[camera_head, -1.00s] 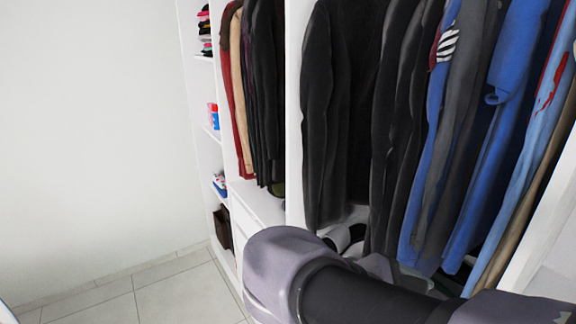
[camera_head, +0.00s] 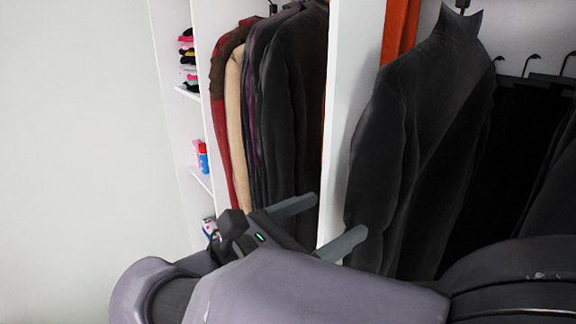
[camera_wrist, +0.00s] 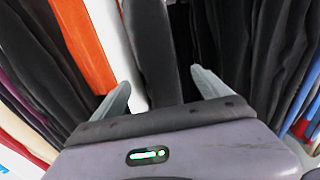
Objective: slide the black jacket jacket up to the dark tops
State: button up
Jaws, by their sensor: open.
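The black jacket (camera_head: 425,140) hangs in the right-hand compartment, just right of the white divider, in the head view. Other dark tops (camera_head: 535,150) hang to its right, cut off by the picture edge. My gripper (camera_head: 318,220) is open at the divider's front, left of the jacket, with its right finger close to the jacket's sleeve. In the wrist view, a dark garment strip (camera_wrist: 150,45), likely the jacket, shows between the spread fingers of my gripper (camera_wrist: 160,77). Dark clothes (camera_wrist: 250,50) hang to the right there. I cannot tell whether any finger touches cloth.
The white divider (camera_head: 350,100) stands close to my fingers. Left of it hang red (camera_head: 222,110), beige (camera_head: 235,120) and dark garments (camera_head: 290,100). Shelves (camera_head: 185,95) hold small items at far left.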

aim_at(379, 190)
jog(key=x, duration=1.4)
jog(key=shift+f+p, duration=0.1)
jog(key=shift+p, duration=0.25)
jog(key=shift+w, duration=0.35)
jog(key=shift+s+a, duration=0.1)
jog(key=shift+s, duration=0.05)
jog(key=shift+c, duration=0.5)
jog(key=c, duration=1.8)
jog(key=shift+o, duration=0.2)
jog(key=s+d, duration=0.5)
jog(key=s, duration=0.3)
jog(key=shift+d, duration=0.35)
jog(key=o, duration=2.1)
jog(key=shift+s+d, duration=0.2)
jog(key=shift+s, duration=0.25)
jog(key=shift+o, duration=0.2)
jog(key=shift+w, duration=0.1)
jog(key=shift+a, duration=0.1)
